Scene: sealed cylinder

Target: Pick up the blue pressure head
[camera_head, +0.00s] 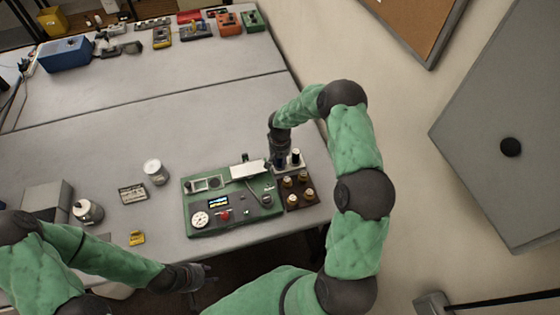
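I cannot make out a blue pressure head for certain in the head view. My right gripper (280,165) points down over a small pale holder (293,167) at the right end of the green instrument panel (237,218). Its fingertips are small and dark against the fittings there, so I cannot tell whether they hold anything. A black-topped fitting stands just right of it. A brown block (292,203) with several brass-coloured fittings sits just in front. My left gripper (206,277) is open and empty, low in front of the table edge.
A white cylinder (154,172), a labelled plate (132,193), a yellow piece (137,238) and a metal canister (88,212) lie left of the panel. A blue box (66,53) and several devices line the back. The middle of the table is clear.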

